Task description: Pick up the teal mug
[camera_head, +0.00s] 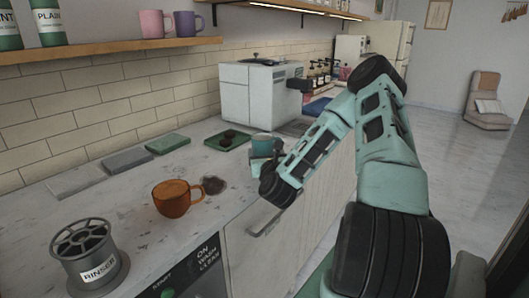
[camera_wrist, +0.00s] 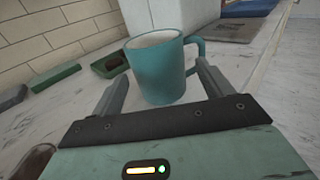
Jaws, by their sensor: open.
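The teal mug (camera_wrist: 158,72) stands upright on the worn white counter, and its handle points right in the wrist view. In the head view the mug (camera_head: 262,145) shows just beyond my gripper, which partly covers it. My gripper (camera_wrist: 161,82) is open, with one finger on the left of the mug and one on the right, near its handle side. Both fingers look apart from the mug, though I cannot tell how far they reach along it.
An orange mug (camera_head: 173,198) and a rinser (camera_head: 91,258) stand nearer on the counter. A green tray (camera_head: 232,146) with dark round things lies behind the teal mug. A white machine (camera_head: 249,97) stands farther back.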

